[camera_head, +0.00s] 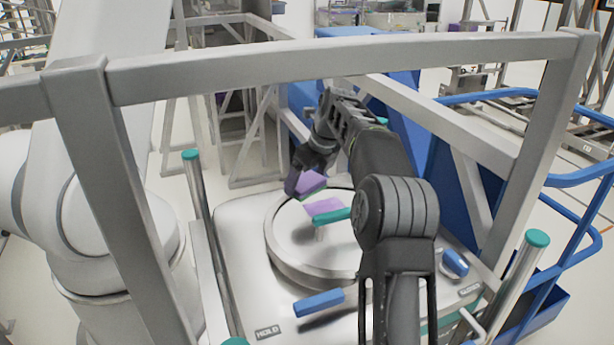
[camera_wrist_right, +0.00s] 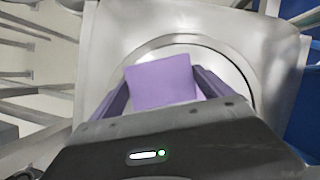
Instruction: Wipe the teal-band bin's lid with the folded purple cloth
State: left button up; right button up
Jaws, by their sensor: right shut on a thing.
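The folded purple cloth (camera_head: 312,181) is in my right gripper (camera_head: 302,183), over the far part of the round metal lid (camera_head: 287,246). A second purple patch shows on the lid just below it; I cannot tell whether it is a reflection. In the right wrist view the cloth (camera_wrist_right: 160,82) sits between the two fingers of the right gripper (camera_wrist_right: 162,88), with the lid (camera_wrist_right: 238,72) behind it. Whether the cloth touches the lid is unclear. The lid has a teal handle (camera_head: 331,216), partly behind my right arm. My left gripper is not in view.
A grey metal frame (camera_head: 330,62) crosses in front of and around the bin. Teal-capped posts (camera_head: 191,155) and (camera_head: 537,238) stand at both sides. A blue handle (camera_head: 319,302) and a blue knob (camera_head: 455,262) are on the bin top. Blue rails (camera_head: 575,181) stand at right.

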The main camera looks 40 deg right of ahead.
jog(key=shift+f, duration=0.75)
notch_tip(320, 180, down, 2)
jog(key=shift+f+b, duration=0.1)
jog(key=shift+b, duration=0.25)
jog(key=shift+f+b, duration=0.3)
jog(key=shift+f, duration=0.55)
jog(key=shift+f+b, duration=0.5)
jog(key=shift+f, duration=0.45)
jog(key=shift+s+d+r+p, duration=0.2)
jog(key=shift+d+p, duration=0.25)
jog(key=shift+p, duration=0.05)
jog(key=shift+s+d+p, duration=0.2)
jog(key=shift+d+p, duration=0.15)
jog(key=shift+d, duration=0.3)
jog(key=shift+s+d+p, duration=0.2)
jog(key=shift+d+p, duration=0.15)
jog(key=shift+d, duration=0.3)
jog(key=shift+f, duration=0.1)
jog(key=shift+d, duration=0.15)
